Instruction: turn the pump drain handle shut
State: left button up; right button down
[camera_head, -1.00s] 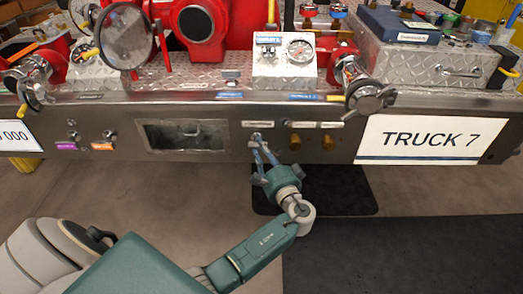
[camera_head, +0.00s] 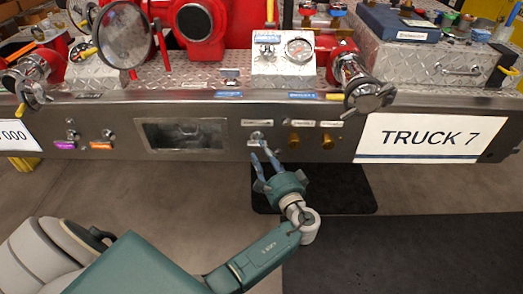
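A small chrome handle (camera_head: 256,138) sits on the steel bumper panel, under a white label too small to read. I take it to be the pump drain handle. My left gripper (camera_head: 260,153) is just below and in front of it, its two slim blue-grey fingers pointing up. The fingers are apart, with a gap between them and nothing seen in it. The fingertips overlap the area just under the handle, and I cannot tell whether they touch it. My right gripper is not in view.
Two brass knobs (camera_head: 295,140) sit just right of the handle. A recessed window (camera_head: 185,135) is to its left, and a TRUCK 7 sign (camera_head: 430,138) is to the right. A gauge box (camera_head: 283,58) stands above.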

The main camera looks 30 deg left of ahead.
pick_arm(q)
jog(key=v, duration=0.9)
jog(key=shift+s+d, duration=0.15)
jog(key=shift+d, duration=0.1)
jog(key=shift+f, duration=0.1)
